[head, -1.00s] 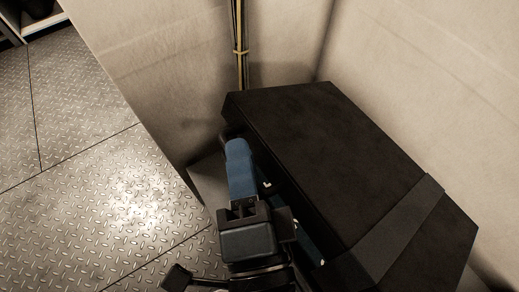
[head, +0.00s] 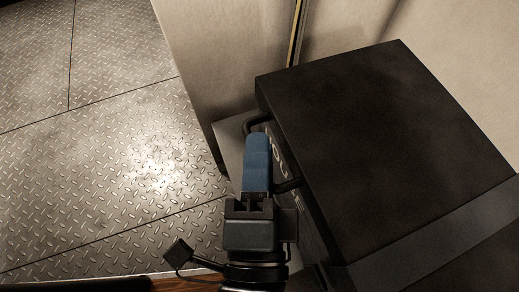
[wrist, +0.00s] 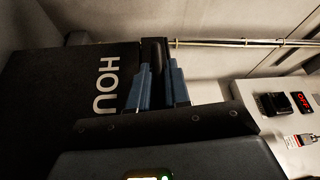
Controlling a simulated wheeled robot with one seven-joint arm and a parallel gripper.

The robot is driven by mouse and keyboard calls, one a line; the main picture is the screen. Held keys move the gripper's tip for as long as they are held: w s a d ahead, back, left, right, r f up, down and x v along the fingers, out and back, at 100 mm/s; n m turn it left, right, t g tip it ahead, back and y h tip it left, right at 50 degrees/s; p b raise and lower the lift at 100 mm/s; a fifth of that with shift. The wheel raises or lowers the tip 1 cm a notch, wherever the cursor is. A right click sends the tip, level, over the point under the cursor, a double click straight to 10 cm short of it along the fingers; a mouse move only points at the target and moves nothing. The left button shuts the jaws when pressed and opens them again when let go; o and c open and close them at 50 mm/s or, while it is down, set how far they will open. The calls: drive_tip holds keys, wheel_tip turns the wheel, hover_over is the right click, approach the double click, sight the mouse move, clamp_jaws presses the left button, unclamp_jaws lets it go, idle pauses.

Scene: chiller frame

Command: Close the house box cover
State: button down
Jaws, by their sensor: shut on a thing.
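The house box (head: 380,130) is a large black box on the right in the head view, with a dark grey band across it. Its front face carries white lettering; "HOU" is readable on the face in the wrist view (wrist: 60,90). A black handle (head: 288,185) stands out from that face. My gripper (head: 257,145) is at the handle, its blue fingers shut on it. In the wrist view the handle (wrist: 154,55) passes between the two fingers. I cannot tell from these views whether the cover sits fully down; the seam is hidden.
A pale wall (head: 210,60) stands behind the box, with a thin yellowish pipe (head: 297,35) running up it. Open diamond-plate metal floor (head: 100,140) lies to the left. A light panel with a black part and a red-lit display (wrist: 303,97) shows at right in the wrist view.

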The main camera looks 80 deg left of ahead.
drive_tip(key=shift+f, duration=0.45)
drive_tip(key=c, duration=1.4)
unclamp_jaws()
drive_tip(key=shift+c, duration=0.2)
drive_tip(key=s+d, duration=0.1)
drive_tip(key=d, duration=0.6)
drive_tip(key=shift+s+d+f, duration=0.15)
drive_tip(key=shift+d+f, duration=0.1)
drive_tip(key=shift+d, duration=0.1)
drive_tip(key=shift+d, duration=0.1)
